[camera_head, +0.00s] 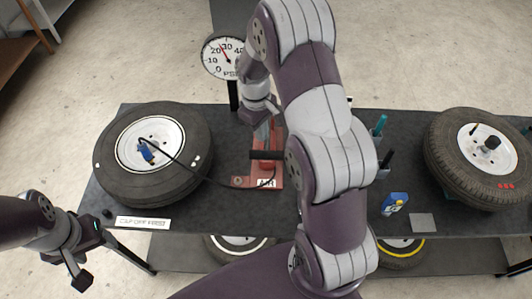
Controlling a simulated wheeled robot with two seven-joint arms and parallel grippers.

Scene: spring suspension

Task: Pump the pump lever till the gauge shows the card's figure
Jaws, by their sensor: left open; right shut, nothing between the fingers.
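The red pump (272,178), with "AIR" on its base, stands mid-table, partly hidden by my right arm. A black bar (262,155) crosses it, perhaps the lever. My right gripper (262,128) is shut and empty above the pump's back; contact with the lever cannot be told. The round white gauge (226,58) stands behind the table, its red needle between 20 and 30, partly covered by my arm. A black hose runs from the pump to a blue chuck (146,152) at the left wheel. A card (143,223) seems to read "CAP OFF FIRST". My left gripper (92,256) is open at the front left. No card with a figure is readable.
A blue item (394,204), a grey square (422,223) and upright tools (380,125) sit on the right half. A small black knob (107,213) lies near the front left edge.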

